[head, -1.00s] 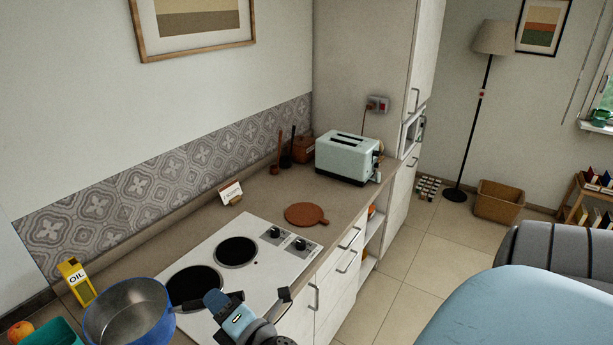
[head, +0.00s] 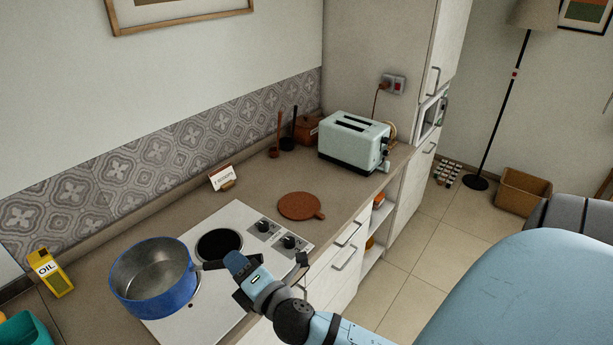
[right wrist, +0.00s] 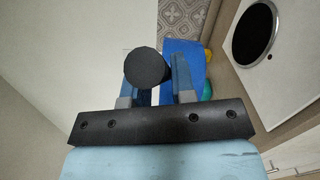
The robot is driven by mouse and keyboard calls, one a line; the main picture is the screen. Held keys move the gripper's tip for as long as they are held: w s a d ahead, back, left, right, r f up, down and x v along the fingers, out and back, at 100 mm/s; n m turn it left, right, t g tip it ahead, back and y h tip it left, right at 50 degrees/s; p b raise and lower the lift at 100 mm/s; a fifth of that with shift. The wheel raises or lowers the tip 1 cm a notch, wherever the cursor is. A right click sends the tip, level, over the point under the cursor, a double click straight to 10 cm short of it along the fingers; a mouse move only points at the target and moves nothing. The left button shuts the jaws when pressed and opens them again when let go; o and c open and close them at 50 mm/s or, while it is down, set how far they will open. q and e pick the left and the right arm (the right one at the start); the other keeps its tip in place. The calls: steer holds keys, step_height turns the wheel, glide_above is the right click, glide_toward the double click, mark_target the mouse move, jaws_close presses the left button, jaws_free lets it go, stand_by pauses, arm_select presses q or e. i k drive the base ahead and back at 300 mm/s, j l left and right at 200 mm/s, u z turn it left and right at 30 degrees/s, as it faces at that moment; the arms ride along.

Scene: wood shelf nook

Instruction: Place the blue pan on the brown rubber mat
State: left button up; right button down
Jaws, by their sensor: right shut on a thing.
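The blue pan (head: 165,292), with a grey inside, is upright at the left part of the white hob in the head view and covers much of the near burner. I cannot tell whether it touches the hob. My right gripper (head: 241,268) is shut on its dark handle. In the right wrist view, the handle's round black end (right wrist: 147,67) shows between the fingers of my right gripper (right wrist: 155,92), with the pan's blue wall (right wrist: 181,60) behind. The brown mat (head: 299,206), round with a small tab, lies bare on the counter beyond the hob. My left gripper is out of view.
The hob (head: 240,216) has two knobs at its right end. A mint toaster (head: 350,146) stands behind the mat, a small card stand (head: 222,177) to its left. A yellow oil carton (head: 50,273) and a teal container (head: 25,328) are at the left. Counter around the mat is clear.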

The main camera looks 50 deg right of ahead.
mark_target(313, 205)
steer(key=l, duration=1.5)
steer(key=i+u, duration=0.05)
steer(key=i, duration=0.05)
